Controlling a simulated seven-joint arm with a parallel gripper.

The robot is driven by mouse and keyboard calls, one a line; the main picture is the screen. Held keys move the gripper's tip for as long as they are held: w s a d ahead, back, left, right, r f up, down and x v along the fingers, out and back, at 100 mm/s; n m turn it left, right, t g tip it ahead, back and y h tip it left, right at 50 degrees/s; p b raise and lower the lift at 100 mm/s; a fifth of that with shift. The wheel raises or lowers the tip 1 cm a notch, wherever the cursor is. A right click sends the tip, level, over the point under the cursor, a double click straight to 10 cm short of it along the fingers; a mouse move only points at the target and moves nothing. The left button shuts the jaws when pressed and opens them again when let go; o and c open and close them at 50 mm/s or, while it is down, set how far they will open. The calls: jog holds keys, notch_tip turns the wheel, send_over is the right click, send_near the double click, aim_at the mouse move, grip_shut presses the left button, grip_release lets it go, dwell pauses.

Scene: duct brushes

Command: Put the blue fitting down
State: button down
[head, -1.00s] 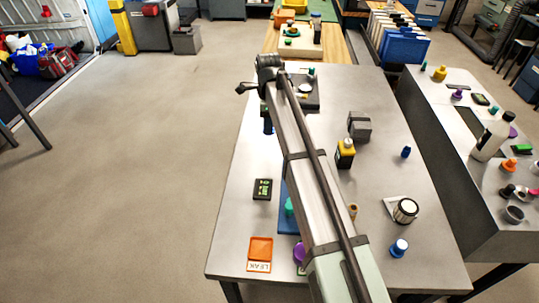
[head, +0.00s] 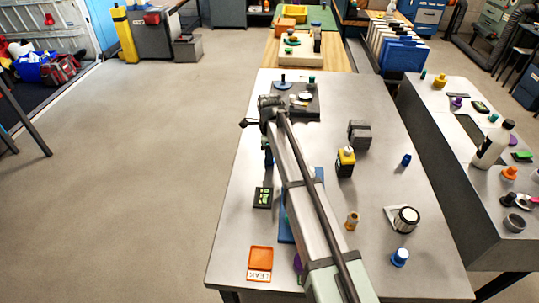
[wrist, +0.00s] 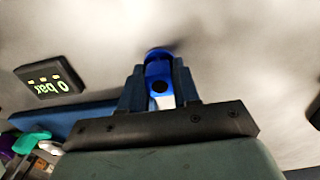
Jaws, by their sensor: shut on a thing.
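My gripper (wrist: 158,84) is shut on the blue fitting (wrist: 158,72) in the wrist view. The fitting sits between the two dark fingers, with a dark patch just beyond its far end on the grey table. Whether it touches the table I cannot tell. In the head view my gripper (head: 268,157) is a small dark-blue shape, mostly hidden behind my arm, over the left part of the table (head: 375,205). The fitting cannot be made out there.
A "0 bar" display (head: 263,197) lies near the gripper; it also shows in the wrist view (wrist: 50,78). A blue tray (wrist: 90,112) is beside it. An orange tray (head: 260,258) with a LEAK label is nearer. A dark pad (head: 309,108) holds small parts. The left table strip is mostly clear.

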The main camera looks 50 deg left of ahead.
jog(key=shift+f, duration=0.2)
jog(key=shift+f, duration=0.15)
jog(key=c, duration=0.8)
grip_release()
notch_tip(320, 180, up, 12)
jog(key=shift+r, duration=0.2)
